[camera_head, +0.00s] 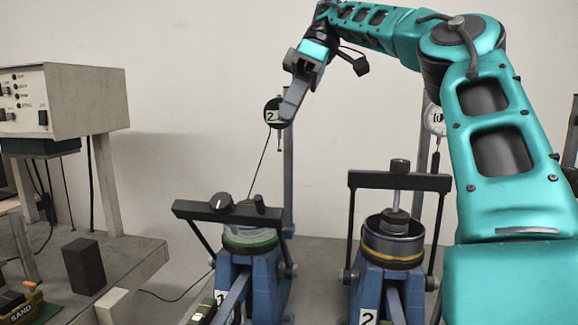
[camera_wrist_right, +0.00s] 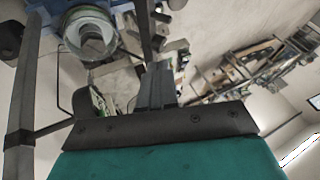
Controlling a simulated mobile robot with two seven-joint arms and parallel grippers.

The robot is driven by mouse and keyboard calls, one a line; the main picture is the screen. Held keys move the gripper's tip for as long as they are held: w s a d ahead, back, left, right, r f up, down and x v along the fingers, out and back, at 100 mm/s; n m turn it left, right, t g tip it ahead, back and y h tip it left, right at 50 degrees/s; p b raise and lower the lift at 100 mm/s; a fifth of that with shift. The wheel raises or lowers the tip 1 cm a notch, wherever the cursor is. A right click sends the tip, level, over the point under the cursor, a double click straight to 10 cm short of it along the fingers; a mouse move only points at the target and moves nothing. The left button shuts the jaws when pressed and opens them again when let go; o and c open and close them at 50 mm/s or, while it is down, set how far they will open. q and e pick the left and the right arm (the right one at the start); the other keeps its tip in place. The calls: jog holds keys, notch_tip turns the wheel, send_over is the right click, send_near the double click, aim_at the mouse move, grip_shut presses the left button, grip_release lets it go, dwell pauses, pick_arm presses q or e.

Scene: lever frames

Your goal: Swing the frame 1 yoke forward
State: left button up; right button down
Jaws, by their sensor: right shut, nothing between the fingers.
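The frame 1 yoke (camera_head: 190,210) is a black crossbar with side arms, lying across the top of the left blue frame (camera_head: 262,285), which bears a "1" label. A round pot with a green band sits under the bar. My right gripper (camera_head: 287,112) is shut and empty, high above and to the right of this yoke, its fingers pointing down. In the right wrist view the closed fingers (camera_wrist_right: 157,80) show in the middle, with a round metal vessel to their left; I cannot tell which frame it belongs to. My left gripper is in neither view.
Frame 2 (camera_head: 387,275) stands to the right, its black yoke (camera_head: 400,181) raised level above a pot with a weight. A dark dial tagged "2" (camera_head: 271,112) is close by my right fingers. A bench with a control box (camera_head: 85,100) stands left.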

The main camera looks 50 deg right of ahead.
send_over(266, 211)
jog(key=w+d, duration=0.1)
jog(key=d, duration=0.1)
jog(key=shift+h, duration=0.4)
notch_tip(266, 211, down, 10)
jog(key=shift+a+r, duration=0.1)
jog(key=shift+r, duration=0.05)
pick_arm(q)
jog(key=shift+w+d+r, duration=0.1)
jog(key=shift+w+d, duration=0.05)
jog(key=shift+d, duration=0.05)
pick_arm(e)
jog(key=shift+s+a+f, duration=0.35)
jog(key=shift+a+f, duration=0.25)
jog(key=shift+a, duration=0.15)
